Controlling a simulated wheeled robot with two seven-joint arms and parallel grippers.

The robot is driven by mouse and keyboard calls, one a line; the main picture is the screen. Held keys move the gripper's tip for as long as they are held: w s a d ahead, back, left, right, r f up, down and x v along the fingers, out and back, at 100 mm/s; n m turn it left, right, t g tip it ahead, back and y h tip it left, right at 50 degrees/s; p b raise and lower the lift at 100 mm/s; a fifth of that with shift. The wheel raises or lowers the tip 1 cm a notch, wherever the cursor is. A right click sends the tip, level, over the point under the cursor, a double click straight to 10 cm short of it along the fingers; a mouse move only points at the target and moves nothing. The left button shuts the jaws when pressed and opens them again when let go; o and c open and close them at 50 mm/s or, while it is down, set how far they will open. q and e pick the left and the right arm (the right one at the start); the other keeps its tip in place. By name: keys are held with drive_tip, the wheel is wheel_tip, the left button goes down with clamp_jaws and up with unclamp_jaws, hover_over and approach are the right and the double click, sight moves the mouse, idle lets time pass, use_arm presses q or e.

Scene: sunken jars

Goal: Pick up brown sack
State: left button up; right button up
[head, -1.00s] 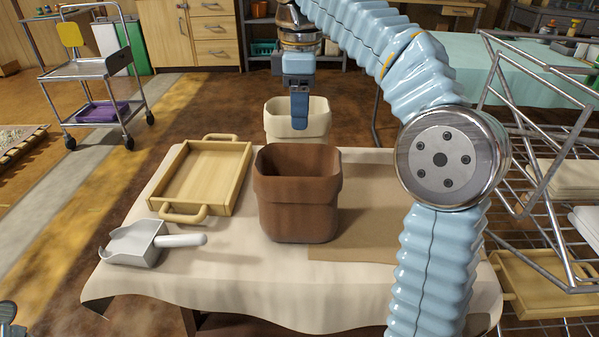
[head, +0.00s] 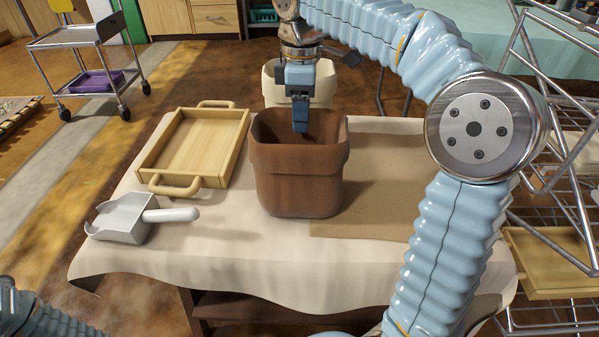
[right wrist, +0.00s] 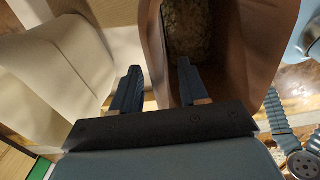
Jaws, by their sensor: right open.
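The brown sack (head: 298,185) is an upright, open-topped, square container with a folded rim, standing on the cloth-covered table (head: 230,265). In the right wrist view, the brown sack (right wrist: 222,50) shows a grainy content inside. My right gripper (head: 301,128) points down at the sack's far rim.
A cream sack (head: 285,85) stands close behind the brown one. A wire rack (head: 560,190) stands at the right. Brown matting (head: 375,195) right of the sack is clear.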

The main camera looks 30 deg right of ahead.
wheel_tip(320, 180, down, 2)
drive_tip(key=shift+f, duration=0.25)
clamp_jaws()
idle(1.3)
